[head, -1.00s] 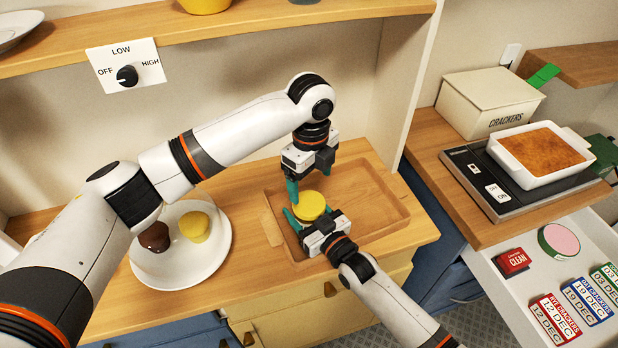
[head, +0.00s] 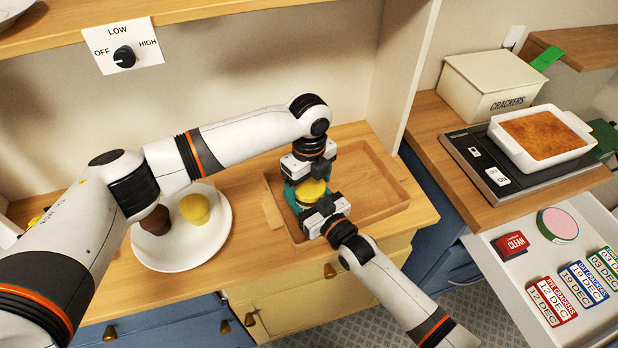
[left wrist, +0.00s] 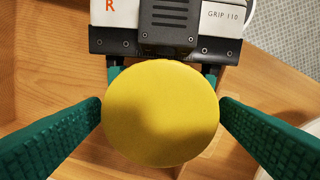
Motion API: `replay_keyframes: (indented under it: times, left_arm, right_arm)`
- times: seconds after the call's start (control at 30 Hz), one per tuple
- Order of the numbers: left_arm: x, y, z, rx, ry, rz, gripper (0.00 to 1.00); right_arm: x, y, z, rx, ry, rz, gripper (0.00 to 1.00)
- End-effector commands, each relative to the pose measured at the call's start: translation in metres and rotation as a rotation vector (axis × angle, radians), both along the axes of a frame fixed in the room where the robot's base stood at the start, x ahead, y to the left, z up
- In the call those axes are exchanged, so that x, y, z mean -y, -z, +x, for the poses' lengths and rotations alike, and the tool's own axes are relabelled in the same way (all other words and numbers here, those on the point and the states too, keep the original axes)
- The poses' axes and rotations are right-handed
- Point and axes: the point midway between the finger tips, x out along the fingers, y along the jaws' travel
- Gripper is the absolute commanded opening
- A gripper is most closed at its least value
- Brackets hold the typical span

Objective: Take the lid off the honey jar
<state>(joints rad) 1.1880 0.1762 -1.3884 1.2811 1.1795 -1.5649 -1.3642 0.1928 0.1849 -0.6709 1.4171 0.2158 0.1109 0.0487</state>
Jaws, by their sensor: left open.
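The honey jar's round yellow lid (head: 311,189) is in the wooden tray area in the head view and fills the middle of the left wrist view (left wrist: 160,112). The jar's body is hidden under the lid and behind the grippers. My left gripper (head: 312,194) points down from above and is open, with one green finger on each side of the lid. In the left wrist view, small gaps seem to show beside the lid's edge. My right gripper (head: 318,207) is low at the jar's near side. Its fingers reach under the lid, where their tips and any grip are hidden.
The wooden tray (head: 385,215) is recessed around the jar. A white plate (head: 185,258) with a brown and a yellow cupcake stands left, under my left arm. At right are a cracker box (head: 490,85), a baking dish (head: 575,165) on a hotplate and an open drawer (head: 520,278).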

Motion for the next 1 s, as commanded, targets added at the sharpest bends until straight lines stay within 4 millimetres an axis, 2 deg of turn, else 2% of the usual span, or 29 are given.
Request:
replay_keyframes:
  times: [0.07, 0.3, 0.37, 0.57, 0.8, 1.0]
  left_arm:
    - [0.0, 0.0, 0.0, 0.0, 0.0, 0.0, 0.84]
    - [0.0001, -0.0002, 0.0001, 0.0, 0.0, 0.0, 0.46]
    - [0.0, -0.0003, 0.0001, 0.0, 0.0, 0.0, 0.39]
    - [0.0003, -0.0001, -0.0002, 0.0, -0.068, 0.0, 0.38]
    - [0.0003, -0.0004, -0.0001, -0.001, -0.451, -0.002, 0.38]
    - [-0.0002, -0.0012, 0.0006, 0.002, -0.588, 0.0, 0.38]
  right_arm:
    - [0.0001, 0.0019, -0.0007, -0.003, 0.0, -0.002, 0.01]
    - [0.0001, 0.0019, -0.0007, -0.003, 0.0, -0.002, 0.01]
    - [0.0, 0.0019, -0.0007, -0.004, 0.0, -0.002, 0.01]
    - [0.0, 0.002, -0.0007, -0.003, 0.0, -0.002, 0.01]
    - [-0.0001, 0.002, -0.0008, -0.003, 0.0, -0.002, 0.01]
    - [-0.0001, 0.002, -0.0008, -0.004, 0.0, -0.002, 0.01]
